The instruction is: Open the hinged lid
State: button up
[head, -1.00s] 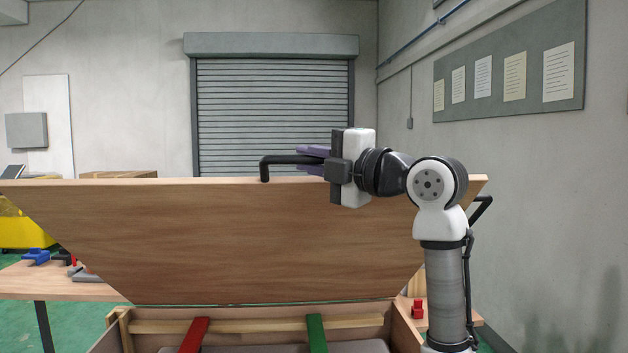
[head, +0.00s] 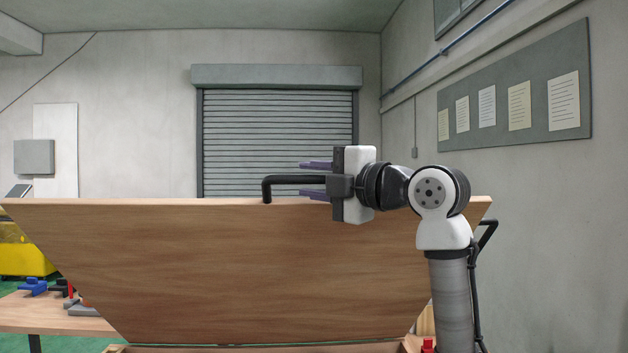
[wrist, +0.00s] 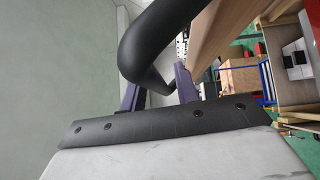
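The wooden hinged lid (head: 240,270) stands raised, nearly upright, above the back of its box, whose rim (head: 290,349) barely shows at the bottom edge of the head view. A black bar handle (head: 282,180) sticks up at the lid's top edge. My gripper (head: 303,180) is open, with one purple finger above the bar and one below, apart from it in the head view. In the wrist view the handle (wrist: 150,45) crosses close in front, with the purple fingers (wrist: 158,90) spread on either side. The box's inside is hidden.
A table (head: 50,313) with blue and red items stands at the left, near a yellow object (head: 25,258). A red item (head: 428,346) is at the lower right. A grey wall with a paper board (head: 515,105) is at the right; a shutter (head: 280,130) is behind.

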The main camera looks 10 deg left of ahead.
jog(key=shift+o, duration=0.3)
jog(key=shift+d, duration=0.1)
jog(key=b+v, duration=0.5)
jog(key=v, duration=0.8)
jog(key=shift+s+d, duration=0.2)
jog(key=shift+d, duration=0.1)
